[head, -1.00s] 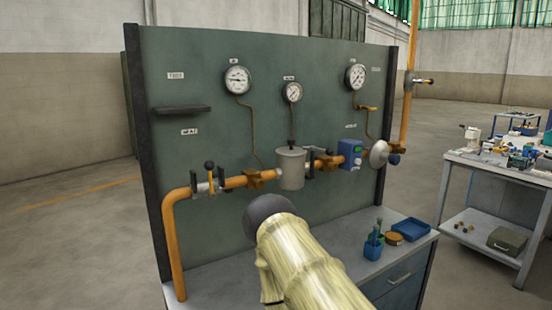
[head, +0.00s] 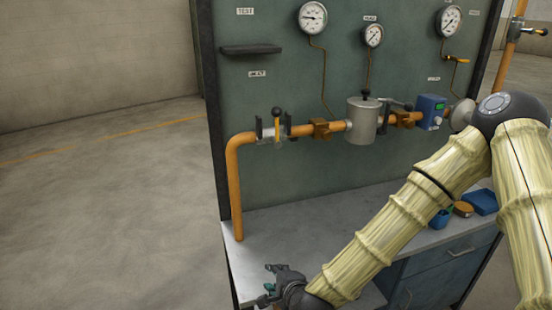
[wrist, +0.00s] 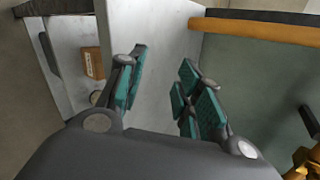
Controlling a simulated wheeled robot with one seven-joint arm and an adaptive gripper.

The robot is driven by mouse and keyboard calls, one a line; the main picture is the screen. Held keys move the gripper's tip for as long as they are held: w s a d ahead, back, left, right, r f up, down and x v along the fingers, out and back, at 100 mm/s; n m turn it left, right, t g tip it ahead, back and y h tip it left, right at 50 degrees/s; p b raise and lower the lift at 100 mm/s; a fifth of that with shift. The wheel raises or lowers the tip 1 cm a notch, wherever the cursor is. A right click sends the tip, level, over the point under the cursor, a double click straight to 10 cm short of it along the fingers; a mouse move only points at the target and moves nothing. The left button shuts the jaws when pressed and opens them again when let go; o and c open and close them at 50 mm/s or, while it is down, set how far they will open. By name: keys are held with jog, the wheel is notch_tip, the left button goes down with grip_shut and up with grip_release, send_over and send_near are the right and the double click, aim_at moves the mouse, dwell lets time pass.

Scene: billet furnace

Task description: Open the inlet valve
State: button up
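The valve with a black-knobbed lever (head: 277,126) sits on the left end of the horizontal orange pipe (head: 246,140), near the pipe's bend. Its lever stands upright, with a yellow part below the knob. I cannot read the small label above it, so I cannot confirm that this is the inlet valve. My gripper (head: 272,286) is low over the front of the bench, below the valve and apart from it. In the wrist view my gripper (wrist: 163,62) is open, with teal pads and nothing between the fingers. The orange pipe also shows there (wrist: 255,29).
A grey canister (head: 362,121) and a blue box (head: 430,111) sit along the pipe to the right. Gauges (head: 313,18) hang above on the green panel (head: 290,80). The bench top (head: 310,212) is bare at left; a blue tray (head: 481,202) lies at right.

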jog(key=w+a+r+m+t, duration=0.1)
jog(key=w+r+m+t, duration=0.2)
jog(key=r, duration=0.6)
jog(key=m+t+h+p, duration=0.15)
jog(key=m+t, duration=0.35)
jog(key=m, duration=0.7)
send_near(277, 114)
jog(key=w, duration=0.2)
jog(key=shift+h, duration=0.25)
jog(key=w, duration=0.3)
jog(key=w+a+p, duration=0.1)
jog(key=w, duration=0.2)
jog(key=w+p, duration=0.1)
jog(key=w, duration=0.2)
jog(key=shift+w+a+r, duration=0.2)
jog(key=shift+a+r, duration=0.05)
jog(key=shift+a, duration=0.05)
grip_shut()
